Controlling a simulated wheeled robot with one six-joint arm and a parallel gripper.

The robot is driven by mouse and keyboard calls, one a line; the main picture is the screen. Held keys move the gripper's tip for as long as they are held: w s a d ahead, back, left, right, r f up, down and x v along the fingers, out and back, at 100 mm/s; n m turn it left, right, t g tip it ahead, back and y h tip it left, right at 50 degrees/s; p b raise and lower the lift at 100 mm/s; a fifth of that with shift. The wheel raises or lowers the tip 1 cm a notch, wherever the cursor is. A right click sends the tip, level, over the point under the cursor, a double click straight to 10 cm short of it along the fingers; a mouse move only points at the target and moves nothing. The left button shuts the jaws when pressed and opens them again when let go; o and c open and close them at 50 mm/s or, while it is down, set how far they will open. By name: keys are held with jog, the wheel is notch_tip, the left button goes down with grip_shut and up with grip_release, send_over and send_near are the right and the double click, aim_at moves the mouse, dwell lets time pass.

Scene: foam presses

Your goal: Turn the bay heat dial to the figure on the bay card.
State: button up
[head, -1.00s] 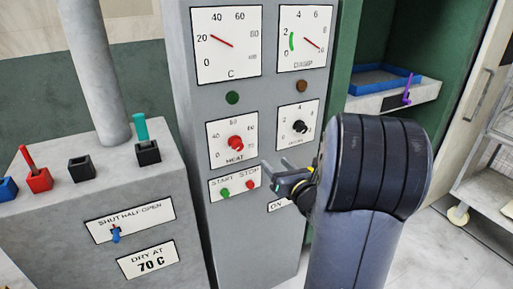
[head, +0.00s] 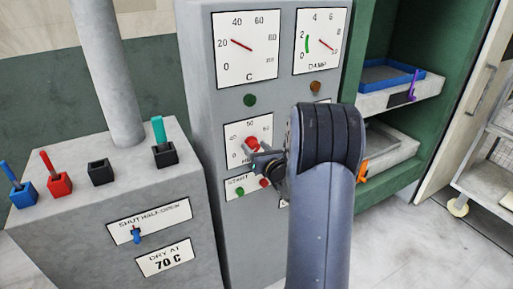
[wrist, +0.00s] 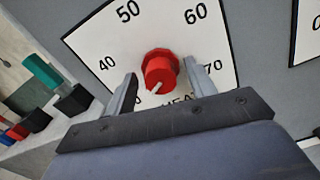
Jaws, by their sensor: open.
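The bay heat dial is a red knob (head: 252,145) on a white scale plate on the grey press front. In the wrist view the red knob (wrist: 160,70) has a white pointer mark aimed down and left, towards the low end of the scale. The figures 40, 50, 60 and 70 show around it; the lowest figure is partly hidden. My gripper (wrist: 161,88) is open, with one finger on each side of the knob; contact cannot be told. In the head view my gripper (head: 265,160) covers part of the dial.
Start and stop buttons (head: 240,190) sit just below the dial. A temperature gauge (head: 245,48) and a damp gauge (head: 320,40) are above. A grey console (head: 80,225) with coloured levers stands to the left. Green shelves (head: 440,100) with trays are at the right.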

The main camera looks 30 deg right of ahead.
jog(key=c, duration=1)
jog(key=shift+o, duration=0.2)
